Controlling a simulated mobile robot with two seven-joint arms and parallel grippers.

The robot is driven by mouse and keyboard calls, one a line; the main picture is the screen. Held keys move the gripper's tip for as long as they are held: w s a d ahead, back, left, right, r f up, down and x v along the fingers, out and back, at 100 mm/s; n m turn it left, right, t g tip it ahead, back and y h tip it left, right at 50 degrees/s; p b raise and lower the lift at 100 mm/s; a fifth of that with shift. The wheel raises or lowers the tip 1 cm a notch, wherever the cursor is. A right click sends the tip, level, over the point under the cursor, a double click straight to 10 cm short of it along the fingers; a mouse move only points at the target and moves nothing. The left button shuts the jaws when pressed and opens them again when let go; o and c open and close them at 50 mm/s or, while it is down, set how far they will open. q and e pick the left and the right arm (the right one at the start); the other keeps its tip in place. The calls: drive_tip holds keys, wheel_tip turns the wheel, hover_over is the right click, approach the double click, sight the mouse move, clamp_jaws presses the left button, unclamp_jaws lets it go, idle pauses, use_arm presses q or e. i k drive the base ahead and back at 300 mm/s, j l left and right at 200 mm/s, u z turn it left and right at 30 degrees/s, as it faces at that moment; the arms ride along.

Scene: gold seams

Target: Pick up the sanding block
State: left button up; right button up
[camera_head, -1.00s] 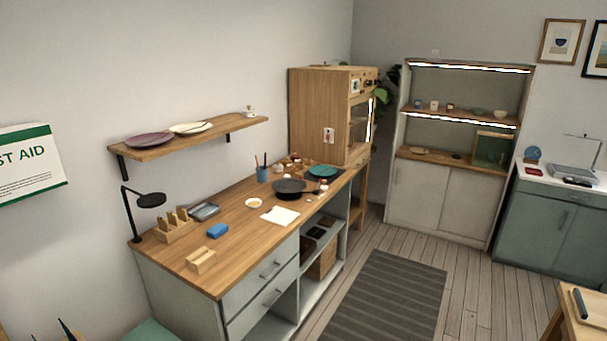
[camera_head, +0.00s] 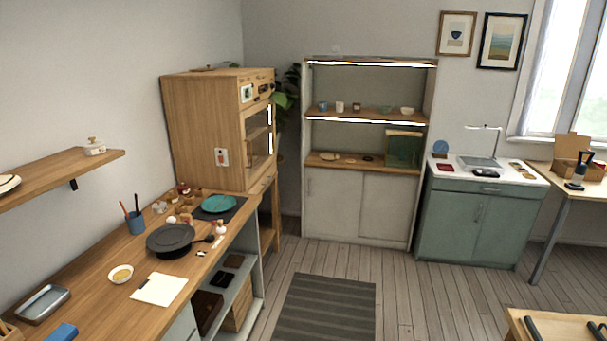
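A small blue block (camera_head: 62,332) lies on the wooden worktop (camera_head: 105,310) at the bottom left, partly cut off by the frame's lower edge. It may be the sanding block, but I cannot tell for sure. No other thing in view is clearly a sanding block. Neither of my grippers is in view.
On the worktop are a metal tray (camera_head: 43,304), white paper (camera_head: 159,289), a small bowl (camera_head: 121,274), a dark pan (camera_head: 170,240) and a blue cup (camera_head: 136,222). A striped rug (camera_head: 325,310) lies on open floor. A wooden table (camera_head: 560,325) stands at bottom right.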

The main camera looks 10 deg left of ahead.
sight(188, 200)
drive_tip(key=i+l+u, duration=0.2)
drive_tip(key=i+u, duration=0.25)
drive_tip(key=i+l+u, duration=0.45)
drive_tip(key=i, duration=0.15)
drive_tip(key=i+l+u, duration=0.45)
drive_tip(key=l, duration=0.15)
drive_tip(key=i+l+u, duration=0.3)
drive_tip(key=l+u, duration=0.15)
drive_tip(key=l, duration=0.2)
